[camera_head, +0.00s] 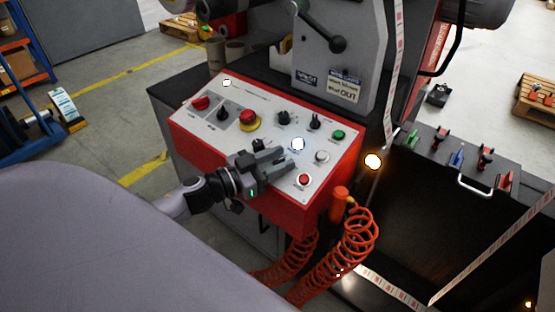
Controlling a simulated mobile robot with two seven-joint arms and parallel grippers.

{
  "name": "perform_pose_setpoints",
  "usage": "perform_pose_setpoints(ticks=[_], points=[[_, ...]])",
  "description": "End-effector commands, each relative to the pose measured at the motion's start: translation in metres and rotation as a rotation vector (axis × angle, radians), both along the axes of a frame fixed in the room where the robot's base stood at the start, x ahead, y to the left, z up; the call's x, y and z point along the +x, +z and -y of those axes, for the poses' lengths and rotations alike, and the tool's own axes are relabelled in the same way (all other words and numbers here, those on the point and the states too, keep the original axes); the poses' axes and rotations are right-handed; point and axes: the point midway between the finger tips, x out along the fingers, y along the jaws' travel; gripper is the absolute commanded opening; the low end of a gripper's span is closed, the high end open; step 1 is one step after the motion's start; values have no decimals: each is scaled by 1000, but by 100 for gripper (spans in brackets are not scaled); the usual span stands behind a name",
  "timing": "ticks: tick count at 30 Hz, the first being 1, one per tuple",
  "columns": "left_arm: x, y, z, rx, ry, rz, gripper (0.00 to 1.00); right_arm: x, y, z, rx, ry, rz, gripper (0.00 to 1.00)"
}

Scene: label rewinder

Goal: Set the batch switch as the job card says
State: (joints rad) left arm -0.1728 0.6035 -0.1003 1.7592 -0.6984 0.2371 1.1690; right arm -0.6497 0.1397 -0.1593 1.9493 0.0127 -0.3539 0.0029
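The control panel (190,117) is a red box with a sloping white face. It carries a red rotary switch (201,103), a black knob (222,114), a red mushroom button (247,117) on yellow, and two black selector knobs (284,118) (315,122). Another black knob (258,144) shows just behind my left gripper (288,157). The gripper is over the panel's lower middle, fingers pointing right and apart, with nothing seen between them. Labels are too small to read, so I cannot tell which is the batch switch. No job card is clearly identifiable. My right gripper is out of view.
Lit white (298,144), green (338,135) and red (304,180) buttons lie near the fingers. Orange coiled hoses (345,262) hang at the panel's front right. The grey machine housing (338,55) with a lever (318,28) rises behind.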

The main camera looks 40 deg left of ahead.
Motion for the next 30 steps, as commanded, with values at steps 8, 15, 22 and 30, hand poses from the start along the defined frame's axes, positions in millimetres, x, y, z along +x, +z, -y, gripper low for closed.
perform_pose_setpoints(ticks=[8,15,22,30], points=[[-23,-2,-9,1,-1,-4,39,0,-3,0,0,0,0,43],[-50,-1,-22,1,-1,-3,39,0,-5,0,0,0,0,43],[-63,0,-28,1,0,-1,39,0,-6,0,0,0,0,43],[-65,0,-29,1,-1,1,39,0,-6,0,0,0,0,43]])
